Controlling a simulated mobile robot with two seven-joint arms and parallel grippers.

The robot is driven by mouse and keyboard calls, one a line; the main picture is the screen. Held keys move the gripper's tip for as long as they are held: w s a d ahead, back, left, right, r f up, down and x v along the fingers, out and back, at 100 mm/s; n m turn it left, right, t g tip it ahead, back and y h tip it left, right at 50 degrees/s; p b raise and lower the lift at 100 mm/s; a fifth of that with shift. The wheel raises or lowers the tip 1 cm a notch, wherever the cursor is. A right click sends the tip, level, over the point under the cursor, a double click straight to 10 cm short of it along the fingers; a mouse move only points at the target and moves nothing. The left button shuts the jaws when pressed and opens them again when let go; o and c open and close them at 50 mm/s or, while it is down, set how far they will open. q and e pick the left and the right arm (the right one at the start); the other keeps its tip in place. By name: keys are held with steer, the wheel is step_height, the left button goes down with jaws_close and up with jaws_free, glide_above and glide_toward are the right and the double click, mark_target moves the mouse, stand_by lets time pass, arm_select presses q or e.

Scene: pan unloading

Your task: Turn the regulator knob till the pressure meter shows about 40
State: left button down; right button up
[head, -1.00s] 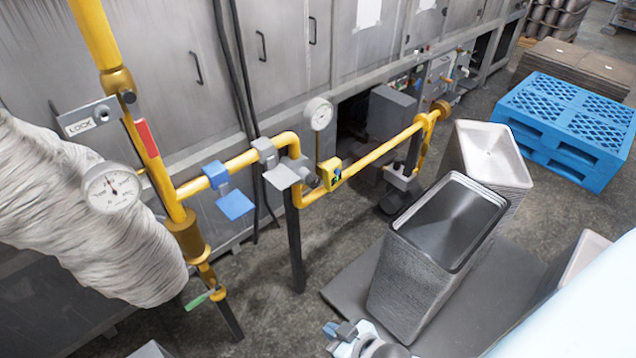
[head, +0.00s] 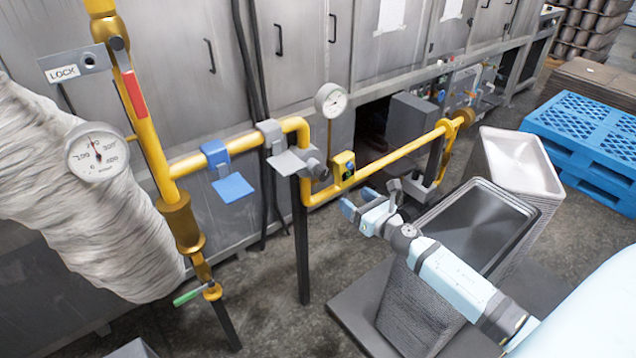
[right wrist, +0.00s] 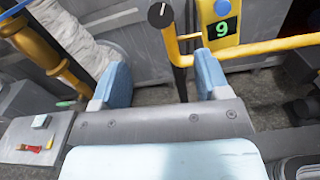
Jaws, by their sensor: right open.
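The regulator knob is a dark round knob with a white pointer line at the top of the right wrist view (right wrist: 160,14). In the head view it is a small grey knob (head: 318,169) on the yellow pipe. The pressure meter, a yellow box with a blue button, reads a green 9 in the right wrist view (right wrist: 222,32); it also shows in the head view (head: 344,167). My right gripper (head: 363,204) is open and empty, below and to the right of the knob, apart from it. Its two blue fingers frame the right wrist view (right wrist: 162,82). My left gripper is not in view.
Yellow pipe (head: 390,157) runs right from the meter. Two round dial gauges stand at left (head: 97,152) and centre (head: 330,100). A black post (head: 301,250) supports the pipe.

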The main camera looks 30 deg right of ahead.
mark_target(325, 175)
steer(key=w, duration=0.8)
steer(key=w+a+p, duration=0.1)
steer(key=w, duration=0.3)
steer(key=shift+w+r, duration=0.1)
steer(key=shift+w, duration=0.8)
steer(key=c, duration=0.9)
